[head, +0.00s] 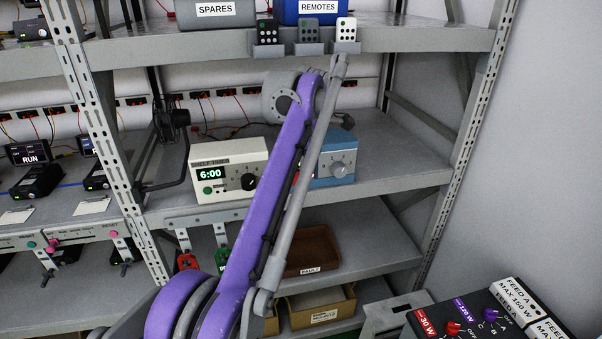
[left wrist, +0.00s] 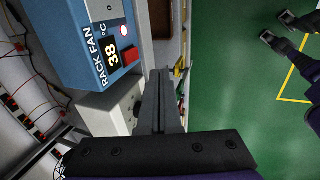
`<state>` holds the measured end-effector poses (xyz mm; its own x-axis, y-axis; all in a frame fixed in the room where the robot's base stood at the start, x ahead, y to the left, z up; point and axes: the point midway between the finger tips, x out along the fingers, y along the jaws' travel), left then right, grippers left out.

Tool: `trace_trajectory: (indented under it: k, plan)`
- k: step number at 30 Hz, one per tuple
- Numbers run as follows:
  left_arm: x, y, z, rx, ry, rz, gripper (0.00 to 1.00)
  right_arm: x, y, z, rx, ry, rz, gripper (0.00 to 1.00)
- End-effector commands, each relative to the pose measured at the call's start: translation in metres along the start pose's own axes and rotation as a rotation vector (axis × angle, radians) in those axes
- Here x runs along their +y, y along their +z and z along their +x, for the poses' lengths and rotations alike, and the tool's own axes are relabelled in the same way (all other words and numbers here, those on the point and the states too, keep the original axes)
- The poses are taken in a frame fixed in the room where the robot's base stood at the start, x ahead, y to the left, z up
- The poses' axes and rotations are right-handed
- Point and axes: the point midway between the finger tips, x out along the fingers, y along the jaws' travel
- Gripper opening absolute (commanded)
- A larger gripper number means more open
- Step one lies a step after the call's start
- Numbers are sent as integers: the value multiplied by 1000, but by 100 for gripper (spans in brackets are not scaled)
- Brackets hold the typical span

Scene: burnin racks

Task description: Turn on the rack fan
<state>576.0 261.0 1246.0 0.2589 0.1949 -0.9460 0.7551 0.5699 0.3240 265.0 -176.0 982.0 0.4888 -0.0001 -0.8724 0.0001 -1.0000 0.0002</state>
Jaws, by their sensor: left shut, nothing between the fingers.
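In the left wrist view the box (left wrist: 85,50) reads RACK FAN and 38 °C. A red button (left wrist: 131,56) and a pale lit lamp (left wrist: 123,30) are on its face. My left gripper (left wrist: 160,75) is shut and empty, its tips a little beside the red button in the picture; I cannot tell the depth between them. In the head view this gripper is hidden behind the arm.
A cream shelf timer (head: 228,173) showing 6:00 stands left of the fan box. Remotes hang at the upper shelf edge (head: 420,38). A brown bin (head: 318,245) is below. A power box (head: 480,322) is at lower right. Green floor (left wrist: 225,100) lies open in the wrist view.

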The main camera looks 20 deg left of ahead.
Motion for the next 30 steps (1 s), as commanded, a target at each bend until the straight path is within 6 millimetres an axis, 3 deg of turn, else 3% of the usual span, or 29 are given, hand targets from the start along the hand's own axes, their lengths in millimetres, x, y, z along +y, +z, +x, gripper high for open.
trace_trajectory:
  k: [13, 21, 30]
  plan:
    - [-2, -1, 95, 1, -2, 0, 0, 0, 26, 20, -25, 0, 0, 80]
    - [31, 0, 104, 0, 2, -1, 0, 0, 12, 9, -12, 0, 0, 80]
    - [35, -1, 109, 0, 0, 0, 0, 0, 12, 8, -11, 0, 0, 80]
